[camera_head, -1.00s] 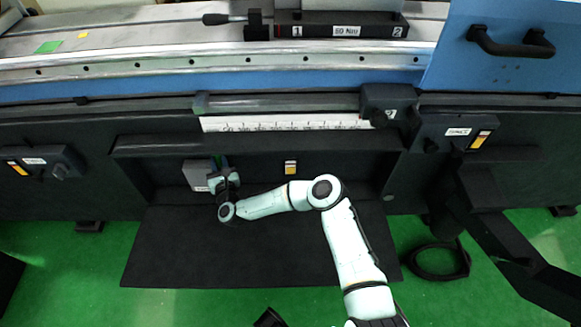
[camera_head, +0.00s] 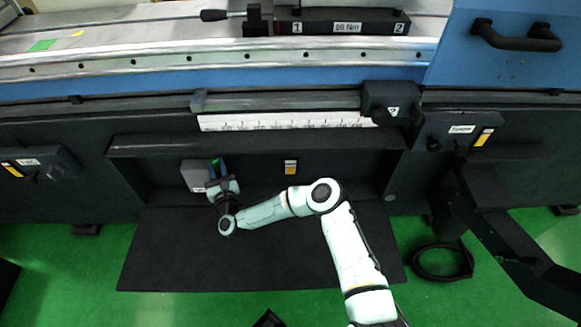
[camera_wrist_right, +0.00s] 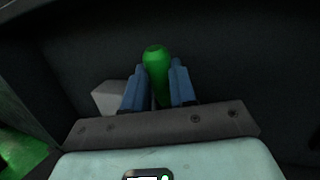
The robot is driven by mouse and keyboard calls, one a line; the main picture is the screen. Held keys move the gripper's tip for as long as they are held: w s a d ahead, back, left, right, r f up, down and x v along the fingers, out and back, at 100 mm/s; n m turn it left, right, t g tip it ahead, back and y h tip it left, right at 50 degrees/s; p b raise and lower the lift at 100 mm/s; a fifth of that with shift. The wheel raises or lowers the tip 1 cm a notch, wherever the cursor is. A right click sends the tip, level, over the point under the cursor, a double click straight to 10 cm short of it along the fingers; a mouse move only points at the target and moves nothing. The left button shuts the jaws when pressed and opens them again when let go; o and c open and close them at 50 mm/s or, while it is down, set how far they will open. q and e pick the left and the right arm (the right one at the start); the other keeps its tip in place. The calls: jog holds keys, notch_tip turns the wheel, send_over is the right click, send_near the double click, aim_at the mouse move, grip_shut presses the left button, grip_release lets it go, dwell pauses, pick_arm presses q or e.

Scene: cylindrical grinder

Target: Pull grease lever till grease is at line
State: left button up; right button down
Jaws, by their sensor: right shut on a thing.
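The green grease lever (camera_wrist_right: 157,60) stands between the two blue fingers of my right gripper (camera_wrist_right: 160,72) in the right wrist view. The fingers are shut on it from both sides, and its rounded end shows above them. In the head view, my right gripper (camera_head: 218,172) is in the recess of the machine's front, just right of a light grey box (camera_head: 193,177). Only a bit of green shows there at the fingertips. I cannot make out a grease level or a line. My left gripper is not recognisable in view.
The grey box also shows left of the fingers in the right wrist view (camera_wrist_right: 107,98). A dark panel (camera_head: 165,265) lies below the recess. A small yellow-and-white label (camera_head: 290,168) is on the back wall. A black coil (camera_head: 442,262) lies on the green floor at right.

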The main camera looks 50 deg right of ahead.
jog(key=shift+s+a+f+t+h+b, duration=0.3)
jog(key=shift+s+a+f+b, duration=0.15)
jog(key=shift+b, duration=0.4)
jog(key=shift+s+a+n+t+b, duration=0.2)
jog(key=shift+a+n+t+b, duration=0.1)
jog(key=shift+n, duration=0.1)
jog(key=s+a+f+t+b, duration=0.1)
jog(key=b, duration=0.1)
jog(key=shift+a+n+h+b, duration=0.15)
jog(key=shift+n+h+b, duration=0.15)
jog(key=shift+b, duration=0.1)
jog(key=shift+t, duration=0.3)
